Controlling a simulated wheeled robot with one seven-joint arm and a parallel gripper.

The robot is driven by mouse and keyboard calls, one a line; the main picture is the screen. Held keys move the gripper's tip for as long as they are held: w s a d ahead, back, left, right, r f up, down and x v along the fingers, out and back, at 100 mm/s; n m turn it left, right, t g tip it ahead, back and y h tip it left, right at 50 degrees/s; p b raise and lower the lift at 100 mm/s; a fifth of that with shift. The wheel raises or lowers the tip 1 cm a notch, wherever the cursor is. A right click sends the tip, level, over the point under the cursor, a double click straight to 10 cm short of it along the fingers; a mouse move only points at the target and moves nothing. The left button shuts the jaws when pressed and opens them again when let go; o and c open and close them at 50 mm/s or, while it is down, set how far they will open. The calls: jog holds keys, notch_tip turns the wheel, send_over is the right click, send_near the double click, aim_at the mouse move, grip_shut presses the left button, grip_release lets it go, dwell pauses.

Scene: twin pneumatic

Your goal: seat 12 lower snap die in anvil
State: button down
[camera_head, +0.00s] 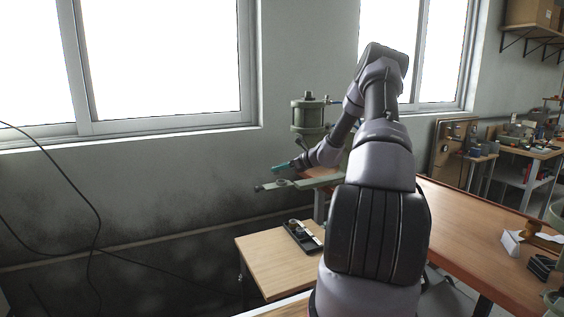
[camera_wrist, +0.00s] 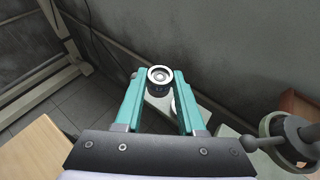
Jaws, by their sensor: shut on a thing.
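My gripper (camera_head: 276,169) is at the green press (camera_head: 310,112), just above its lower arm (camera_head: 264,187). In the wrist view, the teal fingers of my gripper (camera_wrist: 160,82) are shut on the small round die (camera_wrist: 159,74), dark-sided with a bright metal ring on top. The die looks upright between the fingertips. A pale round part (camera_wrist: 174,104), perhaps the anvil, shows partly below and behind the die. The right finger hides some of it. I cannot tell the gap between the die and that part.
A dark tray (camera_head: 302,238) with small parts lies on the small wooden table (camera_head: 262,262) below the press. A grey-green round press part (camera_wrist: 287,138) stands close at the right in the wrist view. A long workbench (camera_head: 465,235) runs along the right. The wall is close behind the press.

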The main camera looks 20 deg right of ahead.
aim_at(285, 182)
jog(key=shift+m+t+h, duration=0.3)
jog(key=shift+m+t, duration=0.1)
jog(key=w+d+r, duration=0.2)
jog(key=w+d, duration=0.1)
jog(key=shift+w+d, duration=0.1)
jog(key=shift+d, duration=0.2)
jog(key=shift+d+f, duration=0.1)
jog(key=shift+f, duration=2.75)
jog(key=shift+f, duration=1.35)
jog(key=shift+c, duration=2.1)
grip_release()
jog(key=v, duration=1)
jog(key=shift+s, duration=0.4)
